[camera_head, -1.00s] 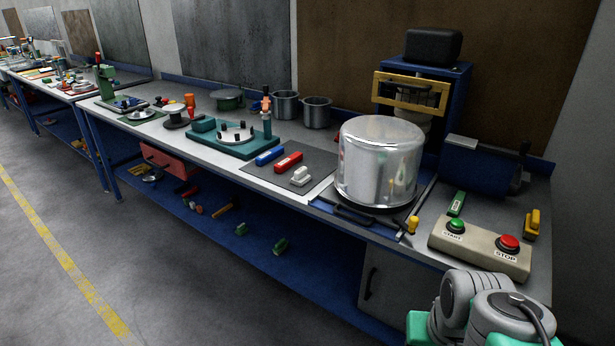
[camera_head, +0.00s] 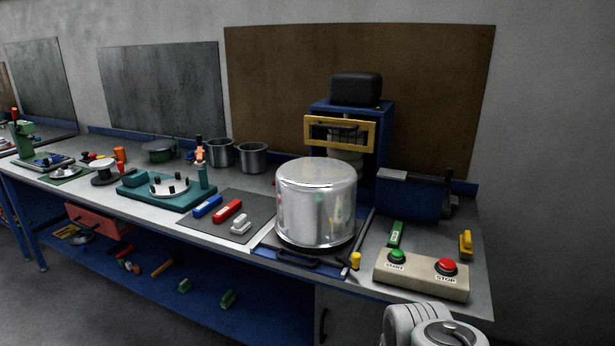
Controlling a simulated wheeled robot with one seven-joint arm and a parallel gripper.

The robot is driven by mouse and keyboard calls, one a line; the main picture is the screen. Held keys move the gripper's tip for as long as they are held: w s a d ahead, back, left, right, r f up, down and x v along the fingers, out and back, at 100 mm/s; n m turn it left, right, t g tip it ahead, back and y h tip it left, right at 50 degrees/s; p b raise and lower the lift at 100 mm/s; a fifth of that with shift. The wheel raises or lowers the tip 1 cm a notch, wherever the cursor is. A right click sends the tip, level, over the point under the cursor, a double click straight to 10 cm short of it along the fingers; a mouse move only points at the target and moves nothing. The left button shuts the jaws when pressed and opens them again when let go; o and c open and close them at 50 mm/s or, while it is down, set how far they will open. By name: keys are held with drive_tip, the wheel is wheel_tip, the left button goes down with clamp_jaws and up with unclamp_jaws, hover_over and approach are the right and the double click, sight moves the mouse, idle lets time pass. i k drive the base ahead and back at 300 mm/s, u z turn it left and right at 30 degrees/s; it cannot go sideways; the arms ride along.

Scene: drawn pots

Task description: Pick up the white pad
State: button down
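A small white pad (camera_head: 241,222) with a raised grip lies on the dark grey mat (camera_head: 259,208) on the workbench, left of the big shiny pot. A red pad (camera_head: 228,210) and a blue pad (camera_head: 207,206) lie beside it on the same mat, apart from it. Part of my arm shows at the bottom right. My gripper is out of the picture, so its fingers are hidden.
The large shiny pot (camera_head: 316,205) stands close to the right of the white pad. A START/STOP box (camera_head: 421,276) sits at the bench's front right. A teal fixture (camera_head: 166,192) stands to the left. Two grey pots (camera_head: 252,157) stand behind.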

sight(241, 226)
drive_tip(key=u, duration=0.2)
drive_tip(key=i, duration=0.65)
drive_tip(key=u, duration=1.15)
drive_tip(key=i, duration=1.25)
drive_tip(key=u, duration=1.1)
